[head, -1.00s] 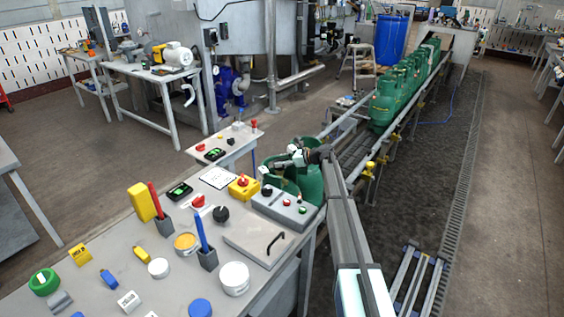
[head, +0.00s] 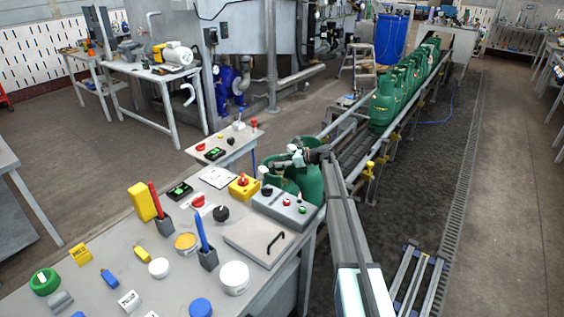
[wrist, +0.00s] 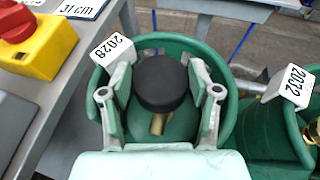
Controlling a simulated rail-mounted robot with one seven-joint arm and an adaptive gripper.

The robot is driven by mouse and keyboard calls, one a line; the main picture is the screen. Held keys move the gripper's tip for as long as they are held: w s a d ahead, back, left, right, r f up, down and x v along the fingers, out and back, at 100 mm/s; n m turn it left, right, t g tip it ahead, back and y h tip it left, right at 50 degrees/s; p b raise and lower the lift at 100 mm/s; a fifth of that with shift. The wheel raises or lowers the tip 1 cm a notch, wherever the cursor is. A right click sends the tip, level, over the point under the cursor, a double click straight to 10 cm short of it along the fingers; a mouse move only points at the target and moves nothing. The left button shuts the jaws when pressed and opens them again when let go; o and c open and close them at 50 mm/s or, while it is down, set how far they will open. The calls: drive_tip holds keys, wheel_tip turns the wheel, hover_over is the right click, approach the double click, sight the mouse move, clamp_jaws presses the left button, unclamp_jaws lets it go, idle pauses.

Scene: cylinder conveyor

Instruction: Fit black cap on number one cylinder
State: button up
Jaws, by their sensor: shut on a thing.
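In the wrist view a black cap (wrist: 162,83) is between the fingers of my gripper (wrist: 161,88), which is shut on it. The cap is above the brass valve (wrist: 157,124) of a green cylinder (wrist: 175,45) with a white tag reading 2028. The cap hides the valve's top, so I cannot tell whether it is seated. In the head view my gripper (head: 298,155) is over the green cylinders (head: 308,185) at the near end of the conveyor. A second green cylinder (wrist: 262,125), tagged 2032, stands close on the right, with brass showing inside its collar.
The grey control box (head: 285,207) and yellow emergency-stop box (head: 243,187) are on the bench (head: 145,225) beside the cylinders. A black knob-like part (head: 221,214) and other caps lie there. More green cylinders (head: 400,85) stand farther along the conveyor.

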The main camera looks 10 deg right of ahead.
sight(282, 169)
drive_tip(key=shift+f+b, duration=0.55)
drive_tip(key=shift+f, duration=1.65)
drive_tip(key=o, duration=1)
drive_tip(key=shift+r, duration=0.1)
wheel_tip(282, 169, up, 10)
drive_tip(key=shift+f, duration=0.1)
